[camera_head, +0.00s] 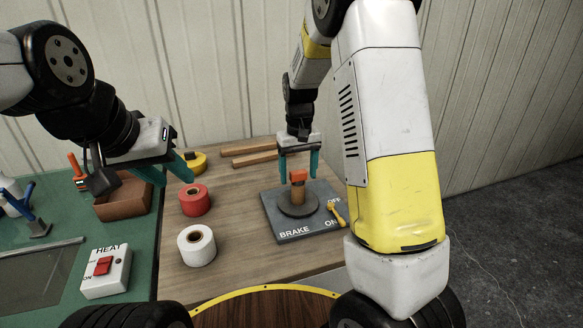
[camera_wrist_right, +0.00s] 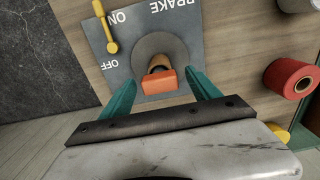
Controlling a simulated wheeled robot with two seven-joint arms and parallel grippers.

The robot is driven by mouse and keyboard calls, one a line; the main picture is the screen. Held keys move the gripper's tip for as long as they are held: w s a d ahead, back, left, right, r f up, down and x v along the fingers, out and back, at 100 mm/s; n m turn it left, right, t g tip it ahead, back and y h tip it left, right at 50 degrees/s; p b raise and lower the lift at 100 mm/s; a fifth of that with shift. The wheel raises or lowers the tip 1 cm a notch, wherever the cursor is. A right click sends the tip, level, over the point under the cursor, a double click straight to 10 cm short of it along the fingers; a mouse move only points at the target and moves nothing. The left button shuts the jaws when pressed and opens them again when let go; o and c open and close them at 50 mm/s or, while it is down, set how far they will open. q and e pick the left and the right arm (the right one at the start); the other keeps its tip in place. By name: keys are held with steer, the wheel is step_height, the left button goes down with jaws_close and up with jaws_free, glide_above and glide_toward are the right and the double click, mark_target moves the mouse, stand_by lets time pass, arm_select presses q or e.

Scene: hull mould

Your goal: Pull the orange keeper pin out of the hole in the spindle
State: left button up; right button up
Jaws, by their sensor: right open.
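The orange keeper pin (camera_head: 299,175) sits at the top of the copper-brown spindle (camera_head: 297,194), which stands on a round grey disc on the brake plate. In the right wrist view the pin's block-shaped orange head (camera_wrist_right: 160,81) faces me, with the spindle (camera_wrist_right: 158,64) behind it. The hole is hidden. My right gripper (camera_head: 298,177) points down, open, with one teal finger on each side of the pin. In the right wrist view both fingers (camera_wrist_right: 163,85) stand apart from it, with gaps. My left gripper (camera_head: 178,181) is open and empty, left of the red roll.
The brake plate (camera_head: 277,224) carries a yellow lever (camera_head: 337,212) right of the spindle. A red roll (camera_head: 195,200), a white roll (camera_head: 197,246), a yellow roll (camera_head: 194,162) and wooden strips (camera_head: 250,157) lie on the table. A heat switch box (camera_head: 106,272) stands front left.

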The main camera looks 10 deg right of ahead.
steer(key=shift+f, duration=0.1)
steer(key=c, duration=1.4)
